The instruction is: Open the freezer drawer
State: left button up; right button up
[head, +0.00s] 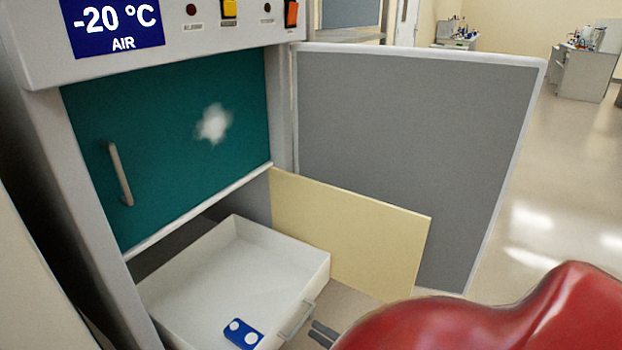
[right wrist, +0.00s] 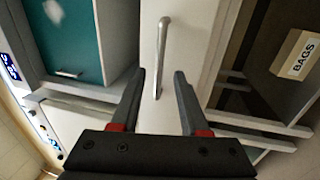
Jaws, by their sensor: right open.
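The freezer (head: 190,65) has its grey outer door (head: 410,150) swung open to the right. The white drawer (head: 285,258) stands pulled out below a closed teal inner door (head: 170,150), and a blue block (head: 243,334) with two white discs lies in it. The drawer's bar handle (head: 297,320) is on its front. My right gripper (head: 322,334) is just beside the handle, mostly hidden by my red arm. In the right wrist view its two fingers (right wrist: 160,95) are apart, with a bar handle (right wrist: 162,55) on a pale front ahead, between them. My left gripper is not in view.
A pale yellow panel (head: 350,232) stands open right of the drawer, in front of the grey door. The right wrist view shows a box marked BAGS (right wrist: 294,55) in a dark compartment. Clear floor (head: 530,190) lies beyond the door, with lab benches farther back.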

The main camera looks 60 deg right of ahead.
jog(key=v, duration=1.4)
jog(key=shift+s, duration=0.15)
